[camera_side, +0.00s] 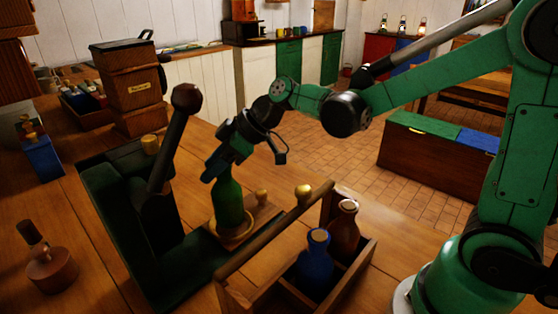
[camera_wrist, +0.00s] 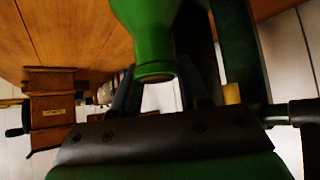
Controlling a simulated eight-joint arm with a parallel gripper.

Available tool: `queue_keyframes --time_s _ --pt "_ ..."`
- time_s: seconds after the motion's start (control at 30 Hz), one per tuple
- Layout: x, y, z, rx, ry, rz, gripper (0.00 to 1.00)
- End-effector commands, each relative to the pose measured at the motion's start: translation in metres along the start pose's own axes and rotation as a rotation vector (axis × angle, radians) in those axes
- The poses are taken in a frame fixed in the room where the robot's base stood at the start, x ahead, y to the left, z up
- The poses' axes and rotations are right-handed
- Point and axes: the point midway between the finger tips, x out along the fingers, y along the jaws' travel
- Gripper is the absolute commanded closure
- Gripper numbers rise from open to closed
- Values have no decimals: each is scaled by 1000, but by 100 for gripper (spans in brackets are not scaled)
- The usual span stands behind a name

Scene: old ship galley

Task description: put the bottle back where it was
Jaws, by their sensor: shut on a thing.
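The green bottle (camera_side: 229,203) stands upright, its base at a round wooden seat (camera_side: 236,240) on the dark green bench press (camera_side: 128,225). I cannot tell whether it rests fully on the seat. My gripper (camera_side: 222,170) is shut on its upper part, and the jaws hide the neck in the side view. In the wrist view the green bottle (camera_wrist: 150,35) shows with its mouth end towards the palm, between the dark fingers. A wooden bottle carrier (camera_side: 232,296) with a long handle stands to the right and in front, holding a blue bottle (camera_side: 316,262) and a brown bottle (camera_side: 345,228).
The press's dark lever with a ball knob (camera_side: 186,97) rises left of my gripper. A wooden grinder-like box (camera_side: 133,88) stands at the back left. A blue box (camera_side: 42,158) and a brown stamp-like object (camera_side: 50,268) are at the left. The carrier's handle (camera_side: 272,232) rises close to the bottle.

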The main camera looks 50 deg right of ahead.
Motion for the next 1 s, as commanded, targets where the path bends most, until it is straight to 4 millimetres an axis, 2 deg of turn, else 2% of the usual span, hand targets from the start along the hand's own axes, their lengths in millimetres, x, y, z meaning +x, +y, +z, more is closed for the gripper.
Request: queue_keyframes --time_s 0.6,0.83,1.0 --pt "-103 0 -103 0 1 0 100" --pt "-124 0 -123 0 1 0 100" --pt "-125 3 -118 39 1 38 100"
